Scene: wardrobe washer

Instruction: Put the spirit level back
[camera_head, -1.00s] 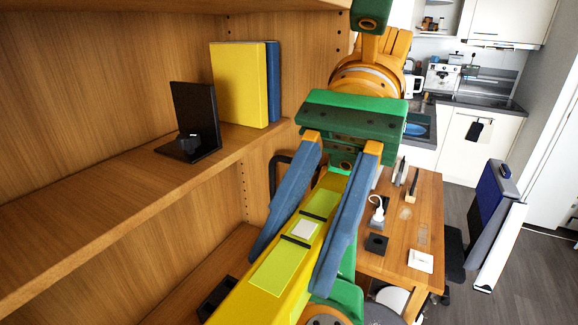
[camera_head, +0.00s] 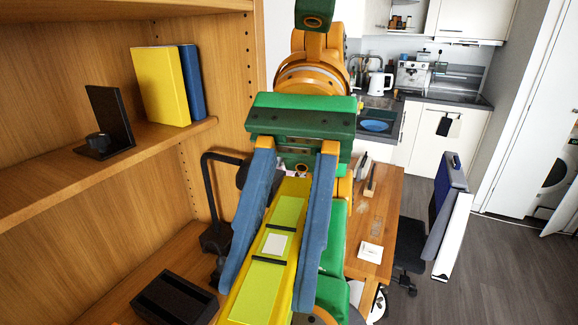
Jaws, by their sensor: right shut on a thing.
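The spirit level is a long yellow bar (camera_head: 262,278) with lime panels, dark bands and a white patch. It runs from between my fingers toward the bottom of the view. My right gripper (camera_head: 280,285) has blue fingers on either side of it and is shut on it, in front of the shelves. The near end of the level is cut off by the bottom edge. My left gripper does not show.
A wooden shelf (camera_head: 60,178) holds a black bookend (camera_head: 110,120), a yellow book (camera_head: 160,85) and a blue book (camera_head: 192,85). An open black tray (camera_head: 172,300) lies on the lower shelf. A wooden table (camera_head: 378,215) stands to the right, with floor beyond.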

